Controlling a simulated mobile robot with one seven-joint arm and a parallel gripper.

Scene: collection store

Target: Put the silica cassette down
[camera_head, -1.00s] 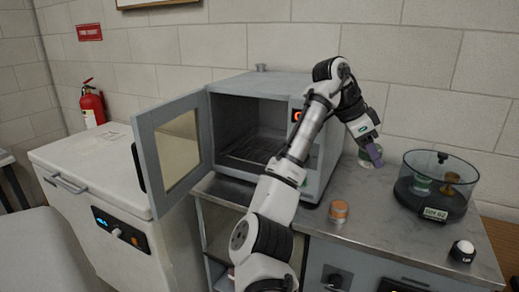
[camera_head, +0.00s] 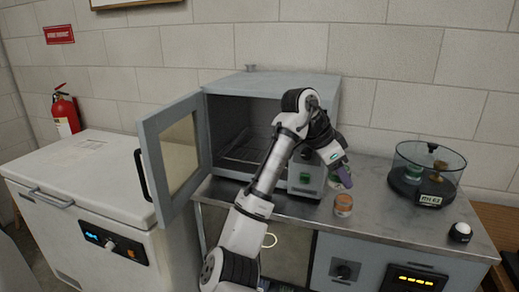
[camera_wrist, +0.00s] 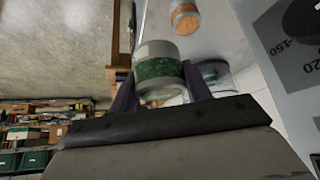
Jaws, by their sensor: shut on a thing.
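The silica cassette, a grey cylinder with a green band, is between my fingers in the wrist view (camera_wrist: 158,72). My gripper (camera_head: 343,172) is shut on it above the steel worktop (camera_head: 385,218), right of the oven. In the head view my fingers hide most of the cassette (camera_head: 334,181). Whether its base touches the worktop I cannot tell.
An orange-brown jar (camera_head: 343,205) stands just in front of my gripper. A clear round vessel (camera_head: 428,175) with small items inside and a white-topped knob (camera_head: 461,232) stand to the right. The oven (camera_head: 245,125) has its door (camera_head: 172,158) open. Bare worktop lies between jar and vessel.

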